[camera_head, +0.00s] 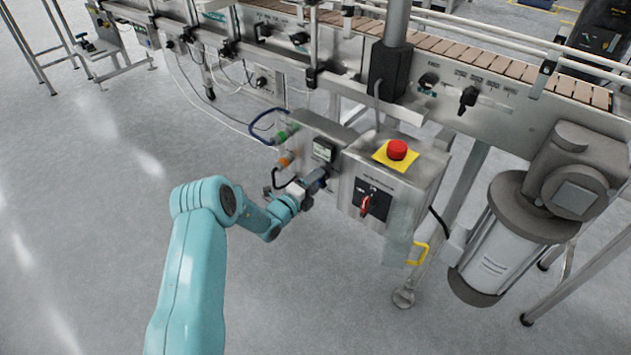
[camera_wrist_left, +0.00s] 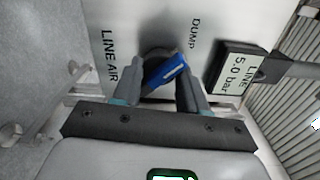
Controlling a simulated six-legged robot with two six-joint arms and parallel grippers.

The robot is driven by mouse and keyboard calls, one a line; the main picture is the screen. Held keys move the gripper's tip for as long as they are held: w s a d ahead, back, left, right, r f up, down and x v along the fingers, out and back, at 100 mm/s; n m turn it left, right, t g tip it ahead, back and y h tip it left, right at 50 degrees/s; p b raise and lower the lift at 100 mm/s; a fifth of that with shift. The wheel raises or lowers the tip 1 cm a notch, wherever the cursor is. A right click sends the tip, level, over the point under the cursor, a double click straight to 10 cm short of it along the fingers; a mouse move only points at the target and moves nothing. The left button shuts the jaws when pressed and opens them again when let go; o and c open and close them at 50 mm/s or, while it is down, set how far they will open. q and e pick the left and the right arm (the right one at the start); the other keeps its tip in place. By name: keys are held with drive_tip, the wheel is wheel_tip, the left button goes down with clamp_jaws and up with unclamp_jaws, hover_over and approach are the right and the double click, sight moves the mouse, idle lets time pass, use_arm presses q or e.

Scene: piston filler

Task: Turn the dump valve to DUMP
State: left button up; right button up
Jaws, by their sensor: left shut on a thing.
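The dump valve's blue handle (camera_wrist_left: 168,70) shows in the left wrist view on a dark round base against a pale metal panel. It lies diagonally, between the LINE AIR label (camera_wrist_left: 109,57) on the left and the DUMP label (camera_wrist_left: 196,34) at upper right. My left gripper (camera_wrist_left: 158,76) has a finger on each side of the handle and is shut on it. In the head view my left gripper (camera_head: 318,182) reaches the side of the small control unit; the handle is hidden there. My right gripper is not in view.
A line gauge (camera_wrist_left: 237,67) reading 5.0 bar sits right of the valve. In the head view, a control box (camera_head: 400,180) with a red emergency button (camera_head: 397,150) and red switch (camera_head: 365,204) stands right of my gripper. A conveyor (camera_head: 455,52) runs behind. Open floor lies left.

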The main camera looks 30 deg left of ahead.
use_arm(q)
drive_tip(key=shift+a, duration=0.15)
drive_tip(key=o, duration=1.1)
drive_tip(key=shift+c, duration=0.2)
drive_tip(key=shift+s, duration=0.1)
drive_tip(key=s+a+p, duration=0.1)
drive_tip(key=s+p, duration=0.3)
drive_tip(key=s, duration=1.2)
drive_tip(key=shift+s+a, duration=0.1)
